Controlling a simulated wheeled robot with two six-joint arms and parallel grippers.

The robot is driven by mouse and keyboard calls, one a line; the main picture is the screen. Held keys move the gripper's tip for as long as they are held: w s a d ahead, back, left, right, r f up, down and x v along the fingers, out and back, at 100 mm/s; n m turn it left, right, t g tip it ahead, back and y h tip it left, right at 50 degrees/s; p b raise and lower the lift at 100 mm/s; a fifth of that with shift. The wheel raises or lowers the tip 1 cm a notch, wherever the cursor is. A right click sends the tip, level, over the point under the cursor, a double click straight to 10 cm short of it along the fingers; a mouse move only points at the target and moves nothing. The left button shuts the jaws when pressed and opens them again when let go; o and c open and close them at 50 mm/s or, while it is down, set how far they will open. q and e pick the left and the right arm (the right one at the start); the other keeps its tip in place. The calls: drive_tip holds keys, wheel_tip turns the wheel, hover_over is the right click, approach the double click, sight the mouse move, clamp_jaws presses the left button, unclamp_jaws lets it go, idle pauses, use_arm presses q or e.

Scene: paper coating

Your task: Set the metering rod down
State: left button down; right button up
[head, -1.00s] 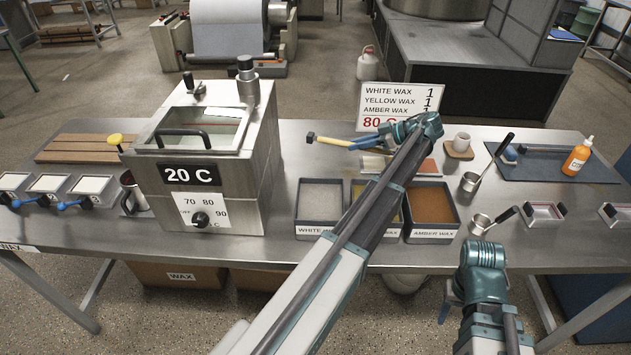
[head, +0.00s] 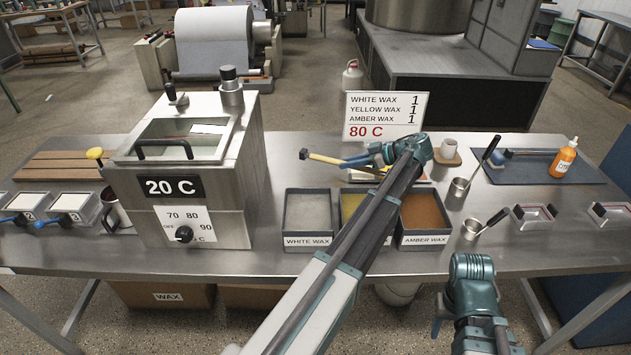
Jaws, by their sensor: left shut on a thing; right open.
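The rod points left over the table, behind the white wax tray (head: 307,240). My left forearm and wrist hide its right part. I cannot tell whether it touches the table or a sheet below it. My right gripper (head: 438,328) is low at the front, before the table's edge, with its fingers mostly hidden and nothing seen in it.
The metal heater box (head: 190,200) reading 20 C stands left. The amber wax tray (head: 424,240) and a partly hidden yellow one sit under my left arm. A sign (head: 383,117) stands behind.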

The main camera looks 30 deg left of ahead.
use_arm(q)
drive_tip(key=s+a, duration=0.2)
drive_tip(key=a, duration=0.1)
drive_tip(key=s+a, duration=0.1)
drive_tip(key=a, duration=0.1)
drive_tip(key=s+a, duration=0.2)
drive_tip(key=a, duration=0.1)
drive_tip(key=shift+s+a, duration=0.3)
drive_tip(key=shift+w+d+f+b, duration=0.15)
drive_tip(key=shift+w+f+b, duration=0.05)
drive_tip(key=shift+f+b, duration=0.8)
drive_tip(key=shift+w+f+b, duration=0.1)
drive_tip(key=shift+f+b, duration=0.45)
wheel_tip(320, 180, down, 4)
drive_tip(key=b, duration=0.3)
drive_tip(key=shift+r+b, duration=0.2)
drive_tip(key=shift+b, duration=0.1)
drive_tip(key=shift+f+b, duration=0.25)
drive_tip(key=shift+b, duration=0.05)
drive_tip(key=shift+r, duration=0.1)
